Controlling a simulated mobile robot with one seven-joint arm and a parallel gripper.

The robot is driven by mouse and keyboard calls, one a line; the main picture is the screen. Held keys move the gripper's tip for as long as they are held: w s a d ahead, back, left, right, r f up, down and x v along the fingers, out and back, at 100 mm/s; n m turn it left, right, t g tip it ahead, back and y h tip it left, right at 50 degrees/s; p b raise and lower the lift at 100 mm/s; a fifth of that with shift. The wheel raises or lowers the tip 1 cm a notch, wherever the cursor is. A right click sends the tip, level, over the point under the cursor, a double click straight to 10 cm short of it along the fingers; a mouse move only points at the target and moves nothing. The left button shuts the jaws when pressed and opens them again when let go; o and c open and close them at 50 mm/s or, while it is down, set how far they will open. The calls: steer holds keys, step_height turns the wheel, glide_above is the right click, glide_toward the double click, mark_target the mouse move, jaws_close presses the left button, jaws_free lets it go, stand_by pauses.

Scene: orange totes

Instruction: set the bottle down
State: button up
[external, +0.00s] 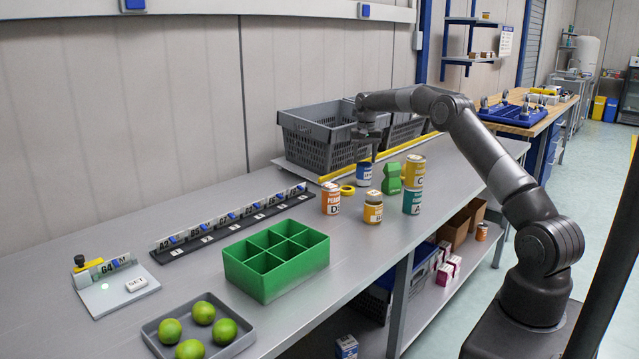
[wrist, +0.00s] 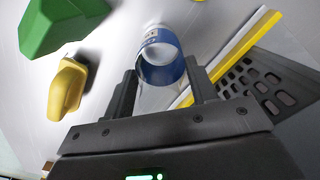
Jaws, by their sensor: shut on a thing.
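The bottle (external: 364,173) is blue and white and upright, near the back of the grey workbench (external: 290,205), in front of the grey crates. My gripper (external: 367,152) is above it, pointing down, with its fingers closed on its upper part. In the wrist view the bottle (wrist: 161,52) sits between the two fingers of my gripper (wrist: 162,82), its blue end toward the camera. I cannot tell whether its base touches the bench.
A yellow ring (external: 348,190), orange can (external: 331,199) and yellow jar (external: 373,209) are in front. A grey crate (external: 318,138) is behind.

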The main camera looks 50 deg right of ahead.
steer(key=shift+f, duration=0.1)
steer(key=o, duration=1.2)
steer(key=shift+o, duration=0.2)
step_height(320, 180, up, 12)
